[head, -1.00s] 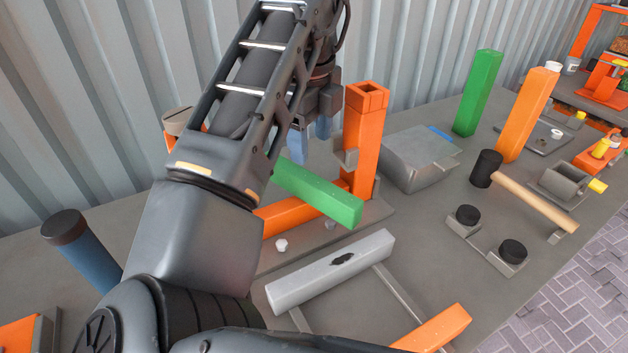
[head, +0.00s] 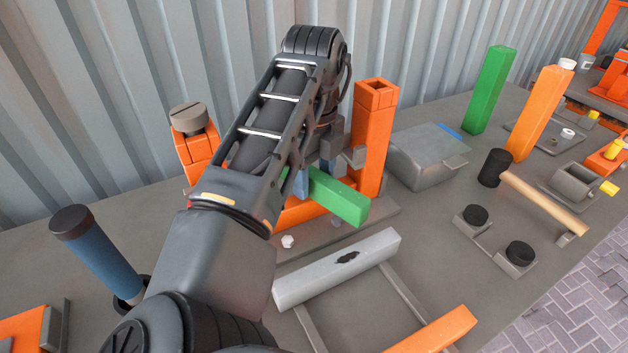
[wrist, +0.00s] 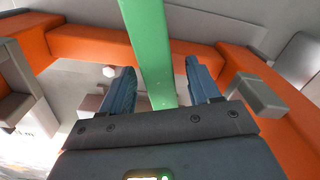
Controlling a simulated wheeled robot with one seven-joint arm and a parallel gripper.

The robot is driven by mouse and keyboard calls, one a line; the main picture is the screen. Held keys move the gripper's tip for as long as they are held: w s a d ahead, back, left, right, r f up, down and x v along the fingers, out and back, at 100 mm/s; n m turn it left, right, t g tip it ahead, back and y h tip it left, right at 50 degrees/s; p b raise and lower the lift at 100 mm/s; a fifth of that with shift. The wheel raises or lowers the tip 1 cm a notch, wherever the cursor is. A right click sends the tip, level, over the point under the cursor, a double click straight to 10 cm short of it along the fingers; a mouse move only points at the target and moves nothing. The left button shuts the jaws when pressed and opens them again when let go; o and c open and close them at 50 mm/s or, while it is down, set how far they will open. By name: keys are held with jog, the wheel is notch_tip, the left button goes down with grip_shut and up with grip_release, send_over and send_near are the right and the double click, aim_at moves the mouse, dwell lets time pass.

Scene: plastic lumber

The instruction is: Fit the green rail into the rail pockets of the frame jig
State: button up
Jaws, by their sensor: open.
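The green rail (head: 340,200) lies across the frame jig, above its low orange beam (head: 300,215) and beside the upright orange post (head: 375,130). In the wrist view the green rail (wrist: 150,50) runs between the two blue fingers of my gripper (wrist: 157,88). My gripper (head: 315,176) is open around the rail, with gaps on both sides. The jig's orange bars (wrist: 88,40) flank the rail in the wrist view. My arm hides the rail's far end in the head view, and I cannot tell whether the rail sits in any pocket.
A grey bar (head: 335,270) lies in front of the jig. A grey box (head: 428,160), a mallet (head: 530,195) and a green upright post (head: 490,90) stand to the right. A blue cylinder (head: 100,255) is at left. The corrugated wall is close behind.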

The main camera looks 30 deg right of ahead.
jog(key=shift+c, duration=0.2)
grip_shut()
dwell(0.3)
jog(key=shift+r, duration=0.15)
